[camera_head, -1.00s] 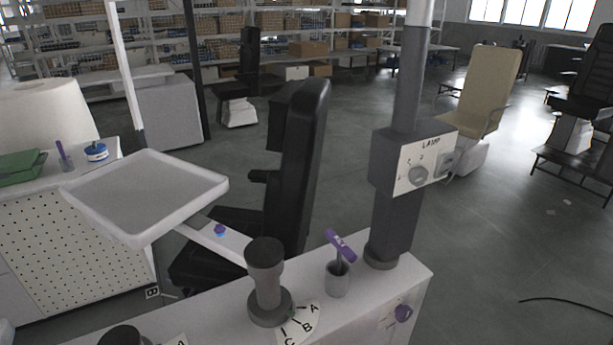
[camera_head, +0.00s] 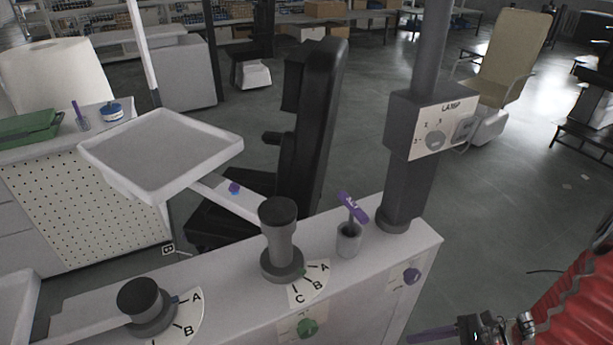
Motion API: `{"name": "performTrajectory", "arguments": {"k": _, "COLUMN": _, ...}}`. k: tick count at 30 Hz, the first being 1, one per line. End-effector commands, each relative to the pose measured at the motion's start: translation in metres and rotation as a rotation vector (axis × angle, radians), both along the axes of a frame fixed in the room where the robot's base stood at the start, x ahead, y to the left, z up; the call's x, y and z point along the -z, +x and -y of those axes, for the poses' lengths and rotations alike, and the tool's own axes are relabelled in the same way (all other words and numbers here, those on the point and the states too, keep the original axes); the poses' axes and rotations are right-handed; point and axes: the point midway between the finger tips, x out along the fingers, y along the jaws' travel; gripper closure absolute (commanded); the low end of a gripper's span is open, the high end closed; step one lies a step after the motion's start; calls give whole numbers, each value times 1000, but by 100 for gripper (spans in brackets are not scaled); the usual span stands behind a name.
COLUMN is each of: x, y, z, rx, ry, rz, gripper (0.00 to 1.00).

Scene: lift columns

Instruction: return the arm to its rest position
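Part of my arm's end, with my gripper (camera_head: 483,329), shows at the bottom right edge, dark with metal parts. It is cut off by the frame, and its fingers cannot be made out clearly. A flat purple piece (camera_head: 432,334) lies just left of it; I cannot tell whether it belongs to the gripper. The gripper appears right of the white console (camera_head: 366,269), apart from its knobs. The rest pose itself cannot be judged from this view.
The console carries a dark lever (camera_head: 281,240), a second knob (camera_head: 145,304), a grey cup (camera_head: 348,240) with a purple-headed item, and a lamp post (camera_head: 411,170). A white tray (camera_head: 160,155) and black chair (camera_head: 312,130) stand behind. A red pleated cover (camera_head: 578,305) is at lower right.

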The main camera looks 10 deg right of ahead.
Motion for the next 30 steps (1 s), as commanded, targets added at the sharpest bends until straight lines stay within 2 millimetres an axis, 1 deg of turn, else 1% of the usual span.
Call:
{"name": "performTrajectory", "arguments": {"k": 1, "x": -6, "y": -1, "z": -2, "rx": -63, "ry": -46, "rz": 27, "gripper": 41}}
{"name": "performTrajectory", "arguments": {"k": 3, "x": -12, "y": -2, "z": -4, "rx": -151, "ry": -106, "rz": 61, "gripper": 41}}
{"name": "performTrajectory", "arguments": {"k": 9, "x": -31, "y": -5, "z": -7, "rx": -394, "ry": -266, "rz": 159, "gripper": 41}}
{"name": "performTrajectory", "arguments": {"k": 15, "x": -51, "y": -5, "z": -9, "rx": -626, "ry": -414, "rz": 254, "gripper": 41}}
{"name": "performTrajectory", "arguments": {"k": 23, "x": -82, "y": 1, "z": -12, "rx": -911, "ry": -595, "rz": 373, "gripper": 41}}
{"name": "performTrajectory", "arguments": {"k": 30, "x": -113, "y": 10, "z": -19, "rx": -1150, "ry": -753, "rz": 480, "gripper": 41}}
